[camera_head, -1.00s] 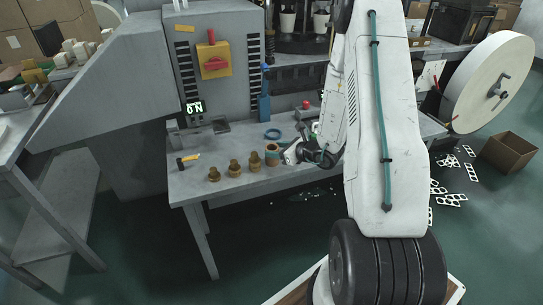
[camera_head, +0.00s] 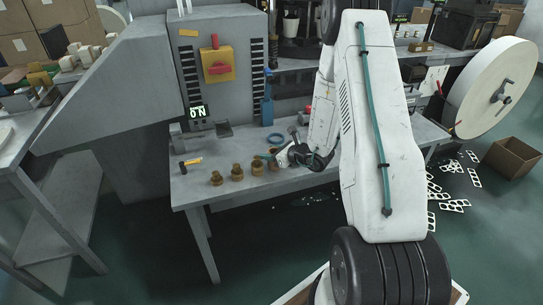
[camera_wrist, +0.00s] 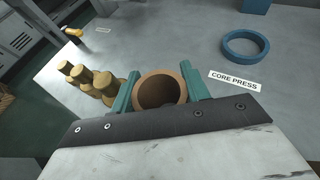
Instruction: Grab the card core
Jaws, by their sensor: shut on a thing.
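The card core is a brown, open-topped tube (camera_wrist: 160,78) in the middle of the wrist view. My gripper (camera_wrist: 160,90) is shut on it, with one teal finger against its left side and the other against its right. The core looks upright, and I see down into its dark opening. I cannot tell whether its base touches the bench. In the head view my gripper (camera_head: 275,158) is over the front of the grey bench (camera_head: 240,190), and the core there is mostly hidden behind my gripper.
Several brass stepped plugs (camera_wrist: 95,80) stand close left of the core. A blue ring (camera_wrist: 246,45) lies behind right, near the "CORE PRESS" label (camera_wrist: 235,80). A black-headed tool (camera_head: 190,161) lies at the bench's left. The grey machine (camera_head: 215,95) rises behind.

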